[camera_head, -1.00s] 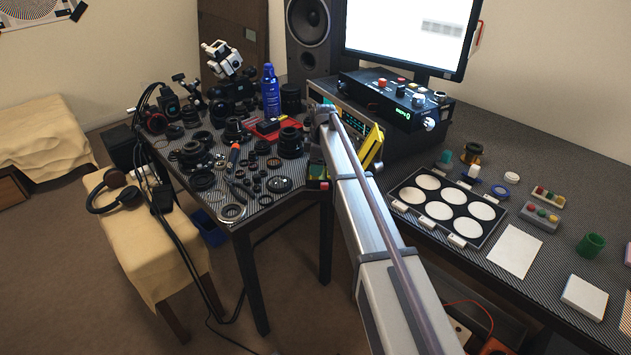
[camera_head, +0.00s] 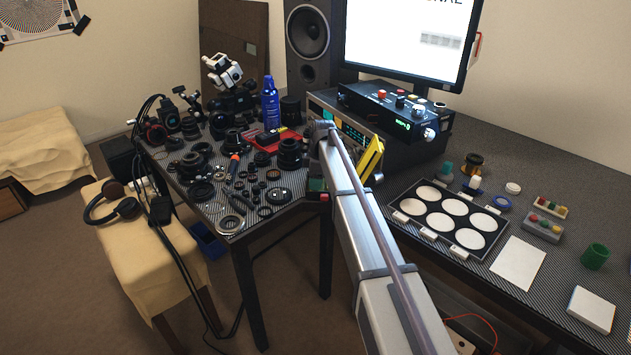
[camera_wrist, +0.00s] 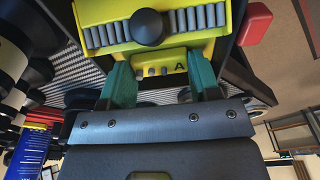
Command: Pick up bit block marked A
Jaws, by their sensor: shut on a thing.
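The bit block marked A (camera_wrist: 172,50) is yellow, with a row of grey bits, a dark round knob and a black letter A. In the wrist view it sits between the green fingertips of my gripper (camera_wrist: 161,76), which is shut on its lettered part. In the head view a yellow piece (camera_head: 371,157) shows just right of my arm, and it looks like the same block. My arm hides most of the area around it, and my fingers cannot be made out there.
The left table holds many lens parts (camera_head: 288,150) and a blue spray can (camera_head: 270,103). A control box (camera_head: 395,110) stands below the monitor (camera_head: 410,35). A tray with white discs (camera_head: 450,212) lies on the right bench. A red piece (camera_wrist: 255,22) is beside the block.

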